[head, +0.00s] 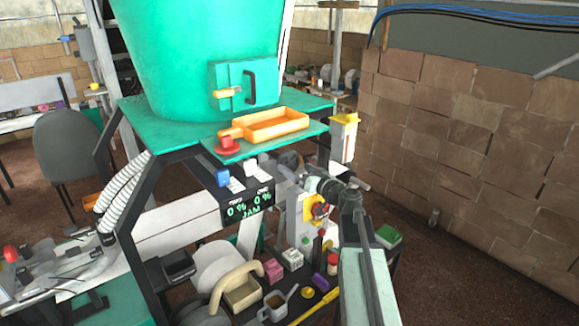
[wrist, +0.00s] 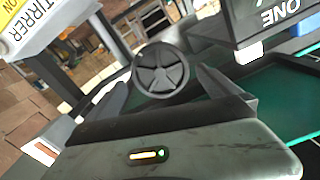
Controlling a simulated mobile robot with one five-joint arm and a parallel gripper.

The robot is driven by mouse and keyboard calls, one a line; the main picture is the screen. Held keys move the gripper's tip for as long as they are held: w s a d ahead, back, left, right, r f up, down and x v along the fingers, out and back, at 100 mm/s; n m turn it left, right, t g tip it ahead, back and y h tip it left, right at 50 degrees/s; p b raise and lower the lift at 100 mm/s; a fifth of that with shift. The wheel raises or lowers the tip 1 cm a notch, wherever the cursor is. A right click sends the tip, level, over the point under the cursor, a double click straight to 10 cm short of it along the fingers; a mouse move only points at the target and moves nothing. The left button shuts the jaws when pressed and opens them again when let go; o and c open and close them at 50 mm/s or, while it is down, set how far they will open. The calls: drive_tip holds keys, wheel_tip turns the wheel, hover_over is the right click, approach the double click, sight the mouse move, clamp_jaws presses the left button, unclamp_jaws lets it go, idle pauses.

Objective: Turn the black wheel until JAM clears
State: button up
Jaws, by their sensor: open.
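The black wheel (wrist: 160,72) is a round, spoked disc in the wrist view, ahead of my gripper (wrist: 164,88). My two fingers are open, one on each side of the wheel's lower part; I cannot tell whether they touch it. In the head view a dark round part, likely the wheel (head: 290,160), shows just beyond my gripper (head: 312,180), under the green shelf. The black display (head: 247,206) reads TWO 0 %, ONE 0 % and JAM in lit letters.
A green hopper (head: 200,50) stands above. An orange tray (head: 275,125) and a red button (head: 228,144) sit on the green shelf. A yellow-and-white STIRRER box (wrist: 45,25) is close by in the wrist view.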

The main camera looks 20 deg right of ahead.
sight(290, 164)
drive_tip(key=shift+s, duration=0.3)
drive_tip(key=m, duration=0.4)
drive_tip(key=shift+m, duration=0.4)
drive_tip(key=m, duration=0.7)
drive_tip(key=shift+w, duration=0.1)
drive_tip(key=shift+x, duration=1.95)
drive_tip(key=shift+d, duration=0.1)
